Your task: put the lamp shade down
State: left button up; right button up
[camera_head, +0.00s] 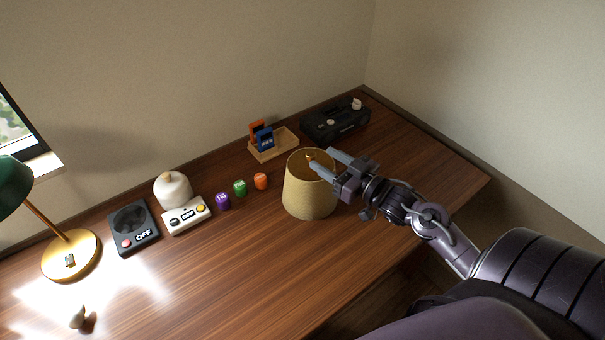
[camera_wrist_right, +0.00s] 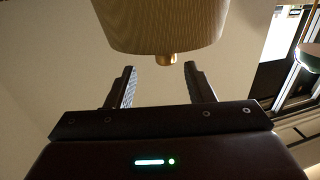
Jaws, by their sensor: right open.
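The tan lamp shade (camera_head: 308,195) looks upright on the wooden desk, its wider end down and its open top toward me. In the right wrist view the lamp shade (camera_wrist_right: 165,22) fills the top, with a small gold knob (camera_wrist_right: 166,58) sticking out of it. My right gripper (camera_head: 321,158) is at the shade's top rim from the right. Its two fingers stand apart, and in the wrist view the right gripper (camera_wrist_right: 160,70) has nothing clamped between its fingers; the knob lies just beyond the fingertips. My left gripper is not in view.
Behind the shade are a wooden tray (camera_head: 283,149) with cards and a black box (camera_head: 335,122). Orange, green and purple pieces (camera_head: 222,201), a white control box (camera_head: 186,216), a black OFF unit (camera_head: 134,230) and a desk lamp (camera_head: 72,255) stand left.

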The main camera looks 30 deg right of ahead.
aim_at(315, 158)
jog(key=x, duration=0.4)
jog(key=p+x, duration=0.1)
jog(key=x, duration=0.1)
jog(key=shift+w+a+f, duration=0.1)
jog(key=shift+a+f, duration=0.15)
jog(key=shift+a, duration=0.15)
grip_shut()
